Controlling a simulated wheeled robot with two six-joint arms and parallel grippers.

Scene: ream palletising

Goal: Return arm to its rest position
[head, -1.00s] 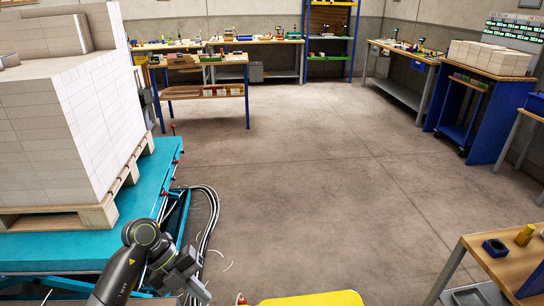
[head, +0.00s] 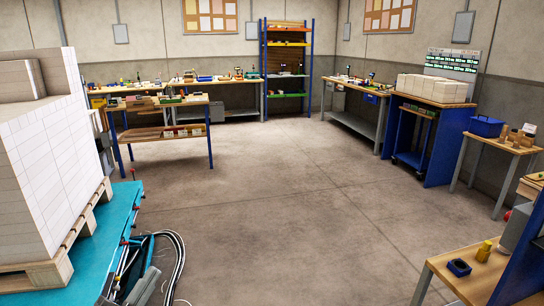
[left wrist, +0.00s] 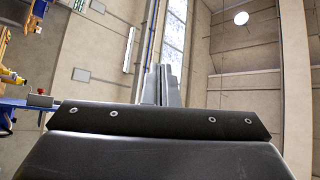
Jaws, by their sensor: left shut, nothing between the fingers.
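My left gripper (left wrist: 163,72) shows in the left wrist view as two grey fingers close together beyond a dark, screwed plate. It is shut and empty, pointing up toward the ceiling. In the head view only a small grey part, which looks like that gripper, shows at the bottom left edge beside the lift table. The rest of the left arm is out of the head view. My right gripper is in neither view.
A stack of white reams (head: 40,170) stands on a wooden pallet (head: 85,228) on a teal lift table (head: 108,240) at left. Black cables (head: 178,250) lie beside it. A small wooden table (head: 470,285) is at lower right. The middle floor (head: 270,210) is clear.

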